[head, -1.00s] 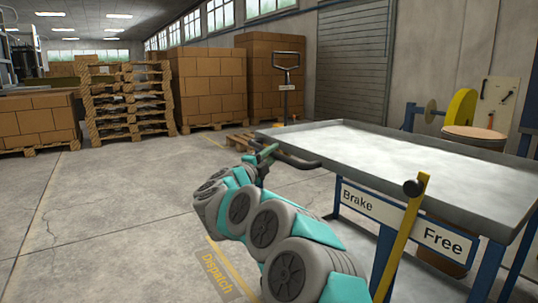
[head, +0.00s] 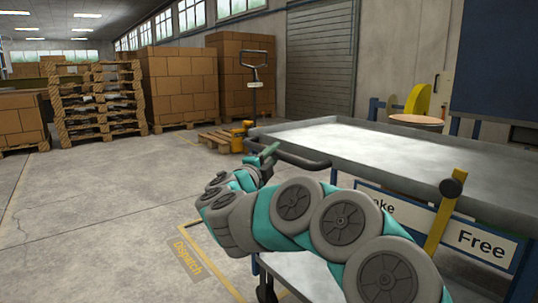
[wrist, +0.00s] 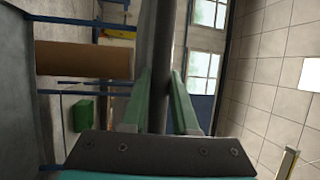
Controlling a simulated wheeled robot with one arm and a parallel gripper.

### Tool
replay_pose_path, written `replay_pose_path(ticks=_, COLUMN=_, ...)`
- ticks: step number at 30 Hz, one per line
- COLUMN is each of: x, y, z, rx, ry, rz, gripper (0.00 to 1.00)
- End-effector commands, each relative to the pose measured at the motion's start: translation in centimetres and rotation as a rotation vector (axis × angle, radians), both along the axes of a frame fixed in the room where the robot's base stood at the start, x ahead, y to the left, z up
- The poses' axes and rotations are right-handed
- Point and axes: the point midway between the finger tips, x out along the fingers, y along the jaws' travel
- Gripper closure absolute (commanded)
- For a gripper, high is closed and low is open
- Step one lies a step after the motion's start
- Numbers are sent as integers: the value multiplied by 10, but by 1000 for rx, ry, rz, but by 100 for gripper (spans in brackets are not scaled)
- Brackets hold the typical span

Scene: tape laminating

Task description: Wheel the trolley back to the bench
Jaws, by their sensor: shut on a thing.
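The trolley has a grey metal tray top (head: 400,160), a lower shelf (head: 310,272) and a blue frame. It fills the right of the head view. Its dark handle (head: 305,162) sticks out at the left end, and my gripper (head: 268,153) is shut on it. In the wrist view the green fingers of my gripper (wrist: 163,85) lie on either side of the dark handle bar (wrist: 164,40). A yellow lever (head: 443,215) with a black knob stands at the trolley's side by the "Free" label (head: 484,241). My arm partly hides the "Brake" label. I cannot tell which thing is the bench.
Stacked boxes (head: 185,85) and pallets (head: 95,103) stand at the back left. A pallet truck (head: 254,85) stands beyond the trolley. A yellow disc (head: 418,100) and a round brown top (head: 417,120) are behind it. The floor at left, with "Dispatch" marking (head: 186,257), is clear.

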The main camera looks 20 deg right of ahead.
Motion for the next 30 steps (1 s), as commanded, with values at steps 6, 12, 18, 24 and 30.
replay_pose_path(ticks=6, x=-3, y=-3, z=0, rx=3, ry=0, rz=-7, gripper=100)
replay_pose_path(ticks=12, x=-3, y=-3, z=-1, rx=3, ry=0, rz=-8, gripper=72)
replay_pose_path(ticks=18, x=-3, y=-2, z=-1, rx=2, ry=0, rz=-6, gripper=49)
replay_pose_path(ticks=24, x=-2, y=-2, z=0, rx=2, ry=1, rz=-4, gripper=43)
replay_pose_path(ticks=30, x=-4, y=1, z=-1, rx=2, ry=1, rz=-2, gripper=43)
